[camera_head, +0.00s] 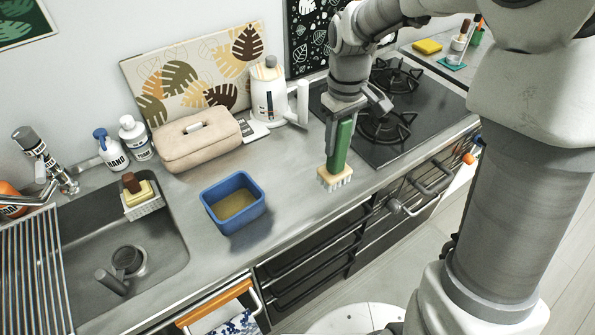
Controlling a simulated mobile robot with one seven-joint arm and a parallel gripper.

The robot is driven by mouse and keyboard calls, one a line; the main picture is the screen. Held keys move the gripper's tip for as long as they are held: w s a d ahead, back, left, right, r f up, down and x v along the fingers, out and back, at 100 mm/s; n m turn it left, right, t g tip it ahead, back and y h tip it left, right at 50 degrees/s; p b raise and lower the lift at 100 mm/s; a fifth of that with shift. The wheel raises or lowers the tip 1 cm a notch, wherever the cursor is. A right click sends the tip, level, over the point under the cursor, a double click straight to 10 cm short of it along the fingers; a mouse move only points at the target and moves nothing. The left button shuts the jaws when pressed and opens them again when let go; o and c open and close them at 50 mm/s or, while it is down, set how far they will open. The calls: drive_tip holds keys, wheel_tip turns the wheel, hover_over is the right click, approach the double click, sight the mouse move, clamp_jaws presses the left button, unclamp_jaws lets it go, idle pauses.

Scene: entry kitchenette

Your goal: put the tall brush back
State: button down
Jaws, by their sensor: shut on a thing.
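The tall brush (339,148) has a green handle and a wooden head with pale bristles. My gripper (347,113) is shut on the upper end of its handle. The brush hangs nearly upright, bristles down, by the front of the counter, left of the stove. I cannot tell whether the bristles touch the counter. The gripper hides the top of the handle.
A blue tub (213,215) stands to the left of the brush. Behind are a beige case (190,147), a white kettle (268,93) and a patterned board (183,65). The sink (85,225) is at left, the stove (420,118) at right. A teal mat (449,63) with upright items lies far right.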

drive_tip(key=w+a+f+p, duration=0.1)
drive_tip(key=w+a+f, duration=0.5)
drive_tip(key=a+f, duration=0.2)
drive_tip(key=shift+w+a+f, duration=0.15)
drive_tip(key=shift+a+f, duration=0.15)
drive_tip(key=shift+f, duration=0.75)
drive_tip(key=shift+f, duration=0.25)
drive_tip(key=shift+c, duration=2.2)
unclamp_jaws()
drive_tip(key=shift+r, duration=0.1)
